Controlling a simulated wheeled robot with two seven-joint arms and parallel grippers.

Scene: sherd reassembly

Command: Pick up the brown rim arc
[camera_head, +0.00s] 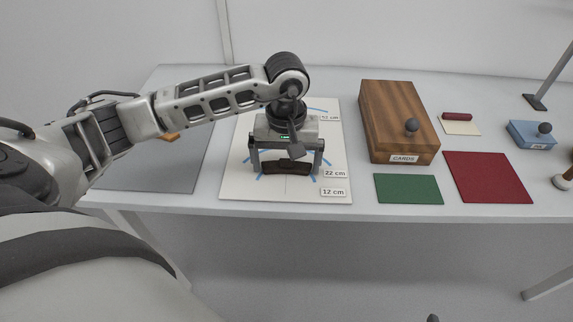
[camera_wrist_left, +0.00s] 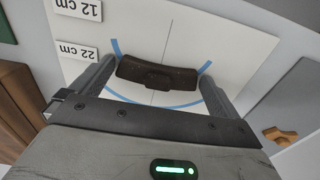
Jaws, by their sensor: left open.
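The brown rim arc (camera_head: 279,168) is a dark, curved piece lying on the white sheet (camera_head: 337,167) near its front edge. It also shows in the left wrist view (camera_wrist_left: 158,75), between the fingers, with a small block-like bump on its side. My left gripper (camera_head: 286,176) is open over the arc, one finger near each end. In the left wrist view the fingers (camera_wrist_left: 158,90) stand apart from the arc's ends, with a gap on both sides. The arc appears not gripped. My right gripper is not in view.
The sheet carries blue curved lines and labels "12 cm" (camera_head: 332,196) and "22 cm" (camera_head: 334,173). To its right stand a wooden CARDS box (camera_head: 385,120), a green mat (camera_head: 408,189) and a red mat (camera_head: 486,178). A grey mat (camera_head: 150,180) lies left.

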